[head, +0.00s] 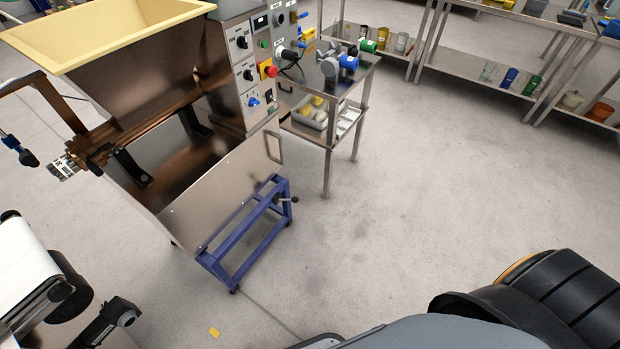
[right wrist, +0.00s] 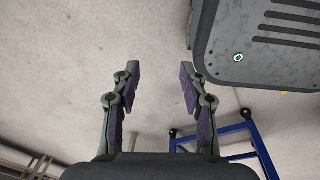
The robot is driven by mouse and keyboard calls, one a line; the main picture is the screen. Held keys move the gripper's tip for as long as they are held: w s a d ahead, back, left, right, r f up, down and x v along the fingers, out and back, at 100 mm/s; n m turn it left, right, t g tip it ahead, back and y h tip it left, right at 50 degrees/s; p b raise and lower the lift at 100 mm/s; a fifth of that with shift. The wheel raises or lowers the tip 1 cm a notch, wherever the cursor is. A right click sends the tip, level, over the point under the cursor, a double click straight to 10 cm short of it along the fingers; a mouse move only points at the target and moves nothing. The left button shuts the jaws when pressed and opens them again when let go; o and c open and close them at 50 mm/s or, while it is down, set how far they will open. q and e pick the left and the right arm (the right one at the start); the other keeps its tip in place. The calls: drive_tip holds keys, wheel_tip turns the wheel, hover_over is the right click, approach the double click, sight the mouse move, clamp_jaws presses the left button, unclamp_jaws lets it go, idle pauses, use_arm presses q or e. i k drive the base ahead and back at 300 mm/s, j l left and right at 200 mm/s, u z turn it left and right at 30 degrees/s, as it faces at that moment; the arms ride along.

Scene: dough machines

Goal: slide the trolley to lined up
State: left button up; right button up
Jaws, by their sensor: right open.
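The trolley is a blue frame (head: 245,240) on small castors in the head view, partly under and beside the front of the steel dough machine (head: 200,190). A small dark lever or knob (head: 293,199) sticks out at its right end. In the right wrist view, part of a blue frame (right wrist: 262,150) shows at the lower right. My right gripper (right wrist: 160,68) is open and empty in that view, with bare floor between its fingers, apart from the blue frame. My left gripper is in neither view.
A steel side table (head: 350,95) with a tray stands right of the machine. Steel shelves (head: 470,65) line the back. A roller machine (head: 40,285) is at lower left. A yellow mark (head: 213,331) lies on the floor. The floor centre right is clear.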

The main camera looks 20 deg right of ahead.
sight(200, 183)
drive_tip(key=l+u, duration=0.1)
drive_tip(key=l, duration=0.65)
drive_tip(key=k+l+u, duration=0.1)
drive_tip(key=l, duration=0.6)
drive_tip(key=k, duration=0.05)
